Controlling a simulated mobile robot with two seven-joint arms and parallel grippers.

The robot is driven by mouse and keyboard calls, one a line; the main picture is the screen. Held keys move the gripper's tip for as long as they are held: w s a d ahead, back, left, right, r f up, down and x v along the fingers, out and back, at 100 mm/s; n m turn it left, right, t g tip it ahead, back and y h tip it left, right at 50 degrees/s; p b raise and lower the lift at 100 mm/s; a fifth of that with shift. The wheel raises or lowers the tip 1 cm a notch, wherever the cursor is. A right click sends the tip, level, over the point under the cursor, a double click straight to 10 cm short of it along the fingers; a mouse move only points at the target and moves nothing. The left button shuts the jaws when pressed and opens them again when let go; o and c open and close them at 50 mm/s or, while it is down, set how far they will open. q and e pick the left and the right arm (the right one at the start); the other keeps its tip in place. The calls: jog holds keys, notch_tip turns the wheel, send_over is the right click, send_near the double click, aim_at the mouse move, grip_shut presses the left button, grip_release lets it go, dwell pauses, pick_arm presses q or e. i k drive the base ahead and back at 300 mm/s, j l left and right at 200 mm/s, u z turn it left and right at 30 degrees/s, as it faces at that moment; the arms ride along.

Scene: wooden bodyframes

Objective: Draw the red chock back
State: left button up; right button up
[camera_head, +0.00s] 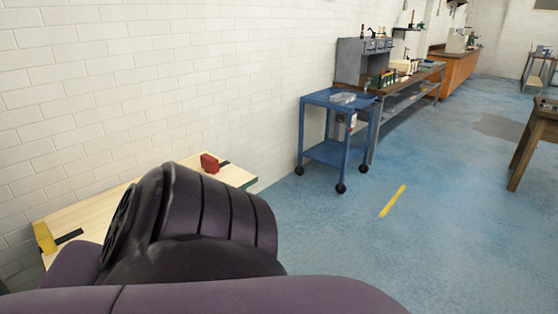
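The red chock (209,163) is a small red block on the far right part of a pale wooden table (90,212) by the white brick wall. A short dark strip (224,163) lies on the table just right of it. My large dark purple arm fills the lower left of the head view and hides much of the table's middle and front. Neither of my grippers shows in this view.
A yellow block (44,237) sits at the table's left end beside a dark strip (69,237). A blue wheeled cart (333,150) stands right of the table, before a long workbench (405,80). Blue floor (420,240) is open at the right.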

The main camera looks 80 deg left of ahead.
aim_at(210, 163)
jog(key=u, duration=3.1)
jog(key=i+l+u, duration=0.35)
jog(key=i+l, duration=0.85)
jog(key=i+l+u, duration=0.2)
jog(key=i+l, duration=0.55)
jog(key=i, duration=0.4)
